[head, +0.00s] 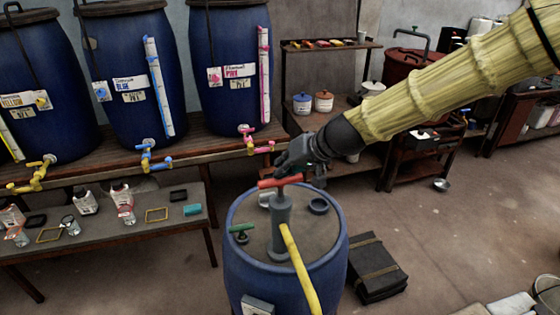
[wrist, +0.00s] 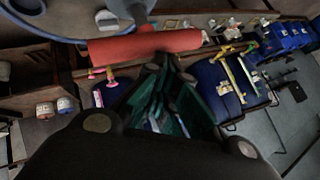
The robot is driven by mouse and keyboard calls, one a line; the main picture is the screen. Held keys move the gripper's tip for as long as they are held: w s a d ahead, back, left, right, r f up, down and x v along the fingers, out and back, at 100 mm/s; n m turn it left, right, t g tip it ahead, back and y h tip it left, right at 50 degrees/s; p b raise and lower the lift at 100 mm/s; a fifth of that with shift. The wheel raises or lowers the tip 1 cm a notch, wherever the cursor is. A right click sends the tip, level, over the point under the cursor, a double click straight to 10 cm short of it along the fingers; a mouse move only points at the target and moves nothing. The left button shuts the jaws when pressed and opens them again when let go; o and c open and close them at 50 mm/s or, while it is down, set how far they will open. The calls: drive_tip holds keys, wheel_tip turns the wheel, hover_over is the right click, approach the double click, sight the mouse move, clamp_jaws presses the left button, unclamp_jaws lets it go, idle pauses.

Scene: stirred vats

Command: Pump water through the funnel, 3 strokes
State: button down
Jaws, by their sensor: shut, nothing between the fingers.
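A grey hand pump (head: 280,218) with a red crossbar handle (head: 281,181) stands upright on the lid of a blue drum (head: 290,283). A yellow hose (head: 299,268) runs down from the pump over the drum's near side. My gripper (head: 284,169) is shut and empty, just above and behind the red handle. In the wrist view the red handle (wrist: 145,46) lies across the tips of my gripper (wrist: 165,68); I cannot tell if they touch. A dark round opening or ring (head: 318,206) sits on the lid. I cannot make out a funnel for certain.
A green-handled fitting (head: 240,232) is also on the lid. Blue vats with coloured taps (head: 130,75) stand on a bench behind. A low table (head: 110,226) with bottles is at left. A black case (head: 375,268) lies on the floor right of the drum.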

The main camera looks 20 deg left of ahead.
drive_tip(key=shift+f+b, duration=0.7)
drive_tip(key=shift+f, duration=0.55)
idle(1.2)
drive_tip(key=shift+r, duration=0.1)
drive_tip(key=shift+w+r+p, duration=0.2)
drive_tip(key=shift+r+p, duration=1.25)
drive_tip(key=shift+r, duration=0.55)
drive_tip(key=shift+w+r+p, duration=0.15)
drive_tip(key=shift+r+p, duration=1.25)
drive_tip(key=shift+r, duration=0.6)
wheel_tip(320, 180, up, 6)
drive_tip(key=p, duration=0.4)
drive_tip(key=shift+f, duration=0.1)
idle(0.4)
